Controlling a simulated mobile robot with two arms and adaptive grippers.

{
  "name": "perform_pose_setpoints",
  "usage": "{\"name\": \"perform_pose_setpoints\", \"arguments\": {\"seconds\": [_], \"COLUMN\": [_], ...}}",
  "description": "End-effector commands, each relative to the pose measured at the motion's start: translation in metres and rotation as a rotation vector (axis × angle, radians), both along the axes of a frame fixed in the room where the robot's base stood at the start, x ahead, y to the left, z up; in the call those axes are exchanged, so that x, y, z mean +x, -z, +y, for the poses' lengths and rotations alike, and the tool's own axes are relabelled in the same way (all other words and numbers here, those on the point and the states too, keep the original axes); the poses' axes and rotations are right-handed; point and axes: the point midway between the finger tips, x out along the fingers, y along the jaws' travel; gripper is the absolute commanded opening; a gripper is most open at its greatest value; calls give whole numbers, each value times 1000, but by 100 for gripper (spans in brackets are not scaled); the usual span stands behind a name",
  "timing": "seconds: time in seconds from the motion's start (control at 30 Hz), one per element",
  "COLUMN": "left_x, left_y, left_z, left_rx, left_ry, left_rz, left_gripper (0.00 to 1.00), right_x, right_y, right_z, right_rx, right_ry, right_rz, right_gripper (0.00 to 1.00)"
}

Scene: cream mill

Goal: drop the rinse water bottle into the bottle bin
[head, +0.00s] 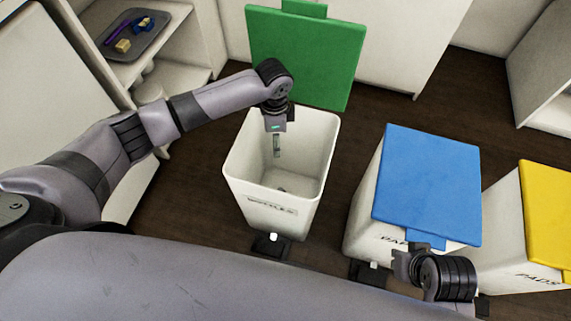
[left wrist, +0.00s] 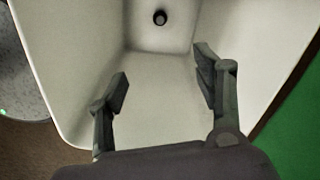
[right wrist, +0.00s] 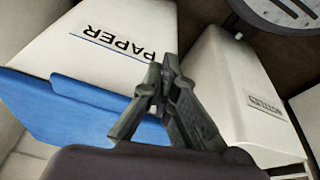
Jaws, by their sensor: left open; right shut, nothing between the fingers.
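The bottle bin (head: 259,208) is a white, open-topped bin labelled BOTTLES, with its green lid (head: 310,60) raised at the back. My left gripper (head: 277,146) points down into the bin's mouth, open and empty. In the left wrist view the fingers (left wrist: 161,78) are spread apart above the bin floor. A small dark round thing (left wrist: 160,17) is down in the bin; I cannot tell whether it is the rinse water bottle. My right gripper (head: 403,264) is shut and empty, in front of the paper bin; its closed fingers (right wrist: 163,80) show in the right wrist view.
The paper bin (right wrist: 112,32) has a closed blue lid (head: 427,185). A pads bin with a yellow lid (head: 550,205) stands farther right. Foot pedals (head: 272,246) stick out at the front of the bins. A grey tray (head: 137,36) with small items sits on a shelf at upper left.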

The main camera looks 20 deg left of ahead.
Motion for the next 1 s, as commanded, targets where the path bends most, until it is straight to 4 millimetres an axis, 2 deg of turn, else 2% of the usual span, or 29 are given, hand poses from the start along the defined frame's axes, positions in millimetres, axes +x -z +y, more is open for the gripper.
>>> {"name": "perform_pose_setpoints", "arguments": {"seconds": [0.23,0.37,0.8,1.0], "left_x": [0,1,1,0], "left_y": [0,-11,-97,-117], "left_z": [0,0,0,0], "left_rx": [0,-1,-1,0], "left_ry": [0,0,0,0], "left_rz": [0,-3,-3,-1], "left_gripper": [62,62,62,62], "right_x": [-1,-1,0,0], "right_y": [0,0,0,0], "right_z": [0,0,0,0], "right_rx": [0,0,1,1], "right_ry": [-1,-1,0,0], "right_rz": [2,1,1,0], "right_gripper": [0,0,0,0]}}
